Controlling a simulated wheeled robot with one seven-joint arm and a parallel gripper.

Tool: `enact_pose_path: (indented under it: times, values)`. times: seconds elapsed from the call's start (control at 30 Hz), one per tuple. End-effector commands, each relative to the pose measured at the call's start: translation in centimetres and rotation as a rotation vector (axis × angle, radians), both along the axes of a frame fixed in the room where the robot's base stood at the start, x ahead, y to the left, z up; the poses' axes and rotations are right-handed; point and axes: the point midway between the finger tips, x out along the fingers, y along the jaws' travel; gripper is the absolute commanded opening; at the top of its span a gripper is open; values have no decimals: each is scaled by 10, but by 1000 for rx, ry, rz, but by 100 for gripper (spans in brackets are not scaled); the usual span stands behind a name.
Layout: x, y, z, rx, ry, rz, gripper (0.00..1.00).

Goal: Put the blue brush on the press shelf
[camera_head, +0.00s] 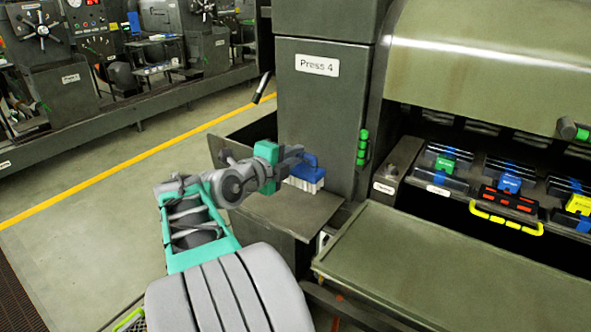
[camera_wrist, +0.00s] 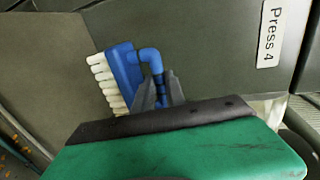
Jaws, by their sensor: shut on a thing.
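The blue brush (camera_head: 310,174) has a bent blue handle and white bristles. My gripper (camera_head: 298,160) is shut on its handle, beside the front of Press 4. The bristles point down over the grey press shelf (camera_head: 282,214), close to its surface; I cannot tell whether they touch it. In the wrist view my gripper (camera_wrist: 158,96) has its two grey fingers around the handle, and the brush (camera_wrist: 124,72) shows with its bristles toward the left. The shelf's far part is partly hidden behind my arm and the brush.
The Press 4 label (camera_head: 317,64) is on the tall cabinet above the shelf. An upright side plate (camera_head: 240,138) stands at the shelf's back left. A wide green tray (camera_head: 430,255) is at the right, below bins holding coloured items (camera_head: 507,182). Open floor lies left.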

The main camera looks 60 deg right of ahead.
Motion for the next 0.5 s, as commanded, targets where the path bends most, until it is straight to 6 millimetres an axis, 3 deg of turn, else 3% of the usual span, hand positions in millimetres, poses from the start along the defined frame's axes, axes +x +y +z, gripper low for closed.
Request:
enact_pose_path:
  times: [0.1, 0.3, 0.5]
  values:
    - [9, -18, -26, 5, 6, 0, 0]
    - [17, -34, -48, 4, 4, 3, 0]
    - [18, -33, -75, 1, 2, 5, 0]
